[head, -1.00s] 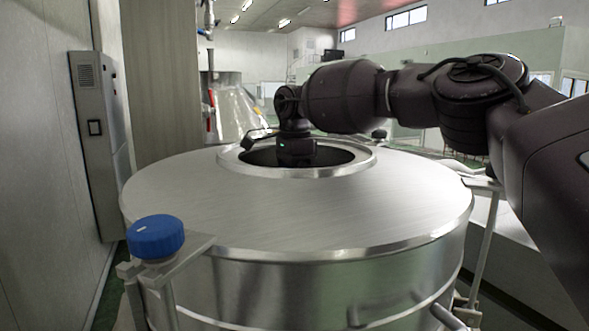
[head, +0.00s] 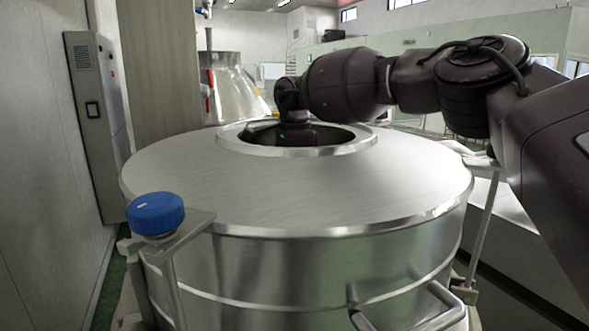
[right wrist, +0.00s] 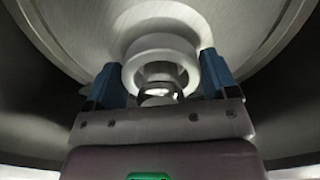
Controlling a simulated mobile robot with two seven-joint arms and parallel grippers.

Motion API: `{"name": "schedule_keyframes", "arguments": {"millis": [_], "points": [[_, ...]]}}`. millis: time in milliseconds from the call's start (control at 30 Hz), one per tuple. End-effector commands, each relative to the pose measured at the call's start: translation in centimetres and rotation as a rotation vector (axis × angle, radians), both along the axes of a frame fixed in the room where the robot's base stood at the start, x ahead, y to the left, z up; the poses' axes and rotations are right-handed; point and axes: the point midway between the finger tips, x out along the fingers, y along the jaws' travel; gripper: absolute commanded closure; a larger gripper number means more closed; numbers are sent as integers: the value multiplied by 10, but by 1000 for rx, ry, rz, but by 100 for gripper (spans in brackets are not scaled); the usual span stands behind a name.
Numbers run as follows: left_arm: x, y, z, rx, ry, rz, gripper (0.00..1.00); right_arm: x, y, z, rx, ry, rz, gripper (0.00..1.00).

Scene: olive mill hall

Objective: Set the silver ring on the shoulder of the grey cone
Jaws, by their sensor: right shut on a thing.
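A large steel tank (head: 290,185) with a round top opening stands before me in the head view. My right arm reaches into the opening, and the rim hides its fingers there. In the right wrist view my right gripper (right wrist: 164,78) has blue fingertips shut on the sides of the pale silver ring (right wrist: 135,52). A brushed grey conical surface (right wrist: 165,22), which looks like the grey cone, lies beyond the ring. A shiny round part (right wrist: 158,76) shows through the ring's hole. I cannot tell whether the ring touches the cone. My left gripper is not in view.
A blue knob (head: 155,212) on a bracket stands at the tank's front left. A curved pipe handle (head: 437,305) juts out at the front right. A grey cabinet (head: 95,110) stands along the left wall.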

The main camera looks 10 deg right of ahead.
Motion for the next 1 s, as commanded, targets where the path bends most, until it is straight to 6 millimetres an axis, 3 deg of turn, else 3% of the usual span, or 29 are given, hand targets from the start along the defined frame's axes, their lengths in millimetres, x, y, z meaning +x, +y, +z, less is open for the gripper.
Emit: {"name": "schedule_keyframes", "arguments": {"millis": [867, 900, 1000], "points": [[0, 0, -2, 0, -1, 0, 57, 0, 0, -10, 0, -1, 0, 49], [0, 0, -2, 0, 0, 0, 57, 0, 0, -10, 0, -1, 0, 15], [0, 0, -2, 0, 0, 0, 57, 0, 0, -10, 0, -1, 0, 0]]}}
